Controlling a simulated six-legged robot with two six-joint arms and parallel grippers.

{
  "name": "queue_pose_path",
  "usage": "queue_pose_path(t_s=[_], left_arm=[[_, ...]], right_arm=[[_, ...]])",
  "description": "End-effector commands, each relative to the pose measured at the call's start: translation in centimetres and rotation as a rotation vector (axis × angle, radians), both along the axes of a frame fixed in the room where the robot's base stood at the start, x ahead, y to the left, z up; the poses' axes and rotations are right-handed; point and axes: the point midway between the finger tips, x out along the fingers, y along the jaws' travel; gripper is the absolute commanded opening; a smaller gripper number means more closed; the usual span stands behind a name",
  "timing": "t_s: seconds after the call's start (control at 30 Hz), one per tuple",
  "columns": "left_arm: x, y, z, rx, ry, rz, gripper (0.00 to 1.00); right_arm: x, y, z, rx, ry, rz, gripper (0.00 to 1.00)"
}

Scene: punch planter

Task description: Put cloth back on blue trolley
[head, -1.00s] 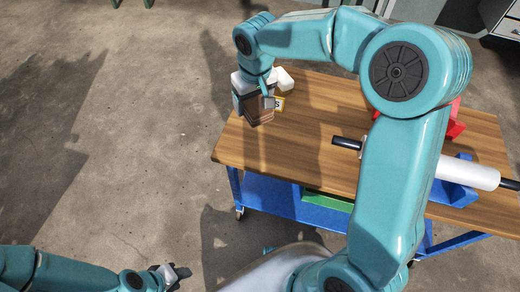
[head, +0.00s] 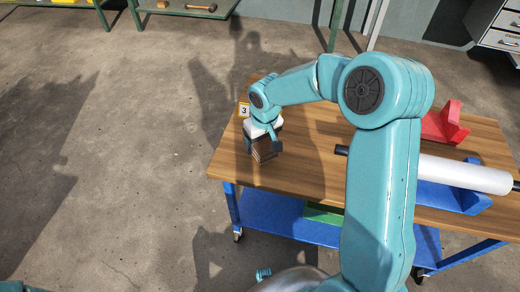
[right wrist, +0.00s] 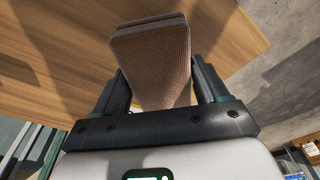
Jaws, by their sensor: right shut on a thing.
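The blue trolley has a wooden top (head: 320,185) and a blue lower frame (head: 270,215). My right gripper (head: 263,143) is over the left end of the top. I cannot tell whether the cloth touches the top. My left gripper is out of view.
A white roll (head: 465,174) on a blue stand (head: 445,197) and a red holder (head: 445,124) occupy the right side. A green item (head: 323,215) lies on the lower shelf. The top's front left is clear.

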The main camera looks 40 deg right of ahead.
Motion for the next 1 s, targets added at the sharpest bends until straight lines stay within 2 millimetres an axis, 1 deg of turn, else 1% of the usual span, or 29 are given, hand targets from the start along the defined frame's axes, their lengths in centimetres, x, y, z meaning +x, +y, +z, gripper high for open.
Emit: queue_pose_path(t_s=[0.1, 0.2, 0.27, 0.47, 0.6, 0.63, 0.67, 0.7, 1.0], left_arm=[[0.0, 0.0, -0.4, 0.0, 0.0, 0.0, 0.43], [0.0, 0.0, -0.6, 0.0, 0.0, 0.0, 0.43], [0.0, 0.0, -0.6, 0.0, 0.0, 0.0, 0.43], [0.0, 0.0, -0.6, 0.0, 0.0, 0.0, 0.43], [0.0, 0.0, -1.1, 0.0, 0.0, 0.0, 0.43], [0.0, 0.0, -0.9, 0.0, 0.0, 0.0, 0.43], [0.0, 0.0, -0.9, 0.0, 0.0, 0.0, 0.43], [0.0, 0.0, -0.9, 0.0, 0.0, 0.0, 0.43], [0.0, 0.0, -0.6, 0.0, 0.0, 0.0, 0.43]], right_arm=[[-0.1, 0.1, -2.1, 0.0, 0.005, 0.001, 0.49], [0.0, 0.2, -3.6, 0.001, 0.005, 0.001, 0.49], [0.1, 0.2, -3.9, 0.001, 0.002, 0.002, 0.49], [0.1, 0.2, -3.8, 0.0, 0.001, 0.001, 0.49], [0.1, 0.2, -4.3, 0.0, 0.001, 0.001, 0.49], [0.1, 0.2, -4.1, 0.0, 0.001, 0.001, 0.83], [0.1, 0.2, -4.0, 0.0, 0.001, 0.001, 0.93], [0.1, 0.1, -4.0, 0.0, 0.001, 0.001, 0.99], [0.1, 0.1, -3.8, 0.0, 0.001, 0.001, 0.99]])
